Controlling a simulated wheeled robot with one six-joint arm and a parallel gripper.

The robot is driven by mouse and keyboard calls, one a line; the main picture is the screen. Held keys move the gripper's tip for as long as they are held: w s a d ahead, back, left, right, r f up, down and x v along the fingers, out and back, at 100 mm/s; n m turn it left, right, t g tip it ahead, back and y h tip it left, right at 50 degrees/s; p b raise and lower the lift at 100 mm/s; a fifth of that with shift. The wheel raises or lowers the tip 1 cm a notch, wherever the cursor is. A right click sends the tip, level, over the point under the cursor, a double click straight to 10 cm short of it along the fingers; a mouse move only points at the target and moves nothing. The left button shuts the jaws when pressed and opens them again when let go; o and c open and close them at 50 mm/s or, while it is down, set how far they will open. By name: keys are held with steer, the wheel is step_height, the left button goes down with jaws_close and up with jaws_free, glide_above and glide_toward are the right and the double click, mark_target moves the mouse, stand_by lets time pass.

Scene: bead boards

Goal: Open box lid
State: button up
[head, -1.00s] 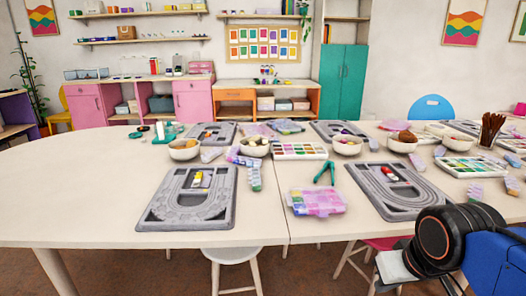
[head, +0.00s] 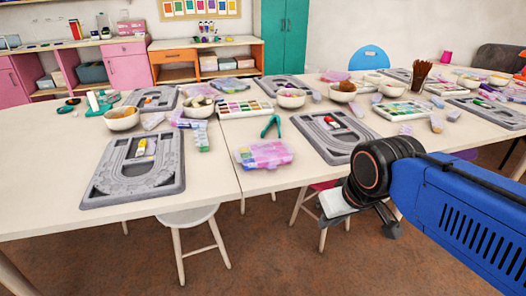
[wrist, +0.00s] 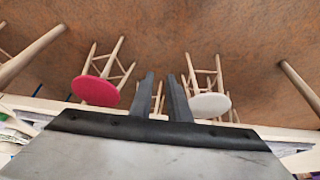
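A translucent pink and purple plastic box (head: 263,154) lies near the table's front edge in the head view, right of the left grey bead board. Its top looks closed. Smaller similar boxes lie farther back, one at the back middle (head: 232,83). My gripper (head: 388,222) is low at the right in the head view, in front of the table edge and well apart from the box. In the wrist view my gripper's two dark fingers (wrist: 160,76) stand apart with an empty gap, over floor and stools. The box does not clearly show there.
Grey bead boards lie on the table, including the left one (head: 138,165) and one behind my arm (head: 330,132). Teal pliers (head: 272,126), bowls and bead trays stand close behind the box. A white stool (head: 190,216) and a pink stool (wrist: 96,91) stand at the table's front.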

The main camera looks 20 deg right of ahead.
steer(key=o, duration=0.5)
steer(key=w+r, duration=0.3)
steer(key=r, duration=0.1)
steer(key=w+r+g, duration=0.1)
steer(key=w+r, duration=0.3)
steer(key=w+r+g, duration=0.1)
steer(key=w+r, duration=0.2)
steer(key=r, duration=0.1)
steer(key=shift+w+a, duration=0.15)
steer(key=shift+w, duration=0.15)
step_height(320, 180, up, 9)
steer(key=g, duration=0.3)
glide_above(288, 160)
step_height(288, 160, down, 17)
steer(key=shift+w+f, duration=0.1)
steer(key=shift+w, duration=0.05)
jaws_close()
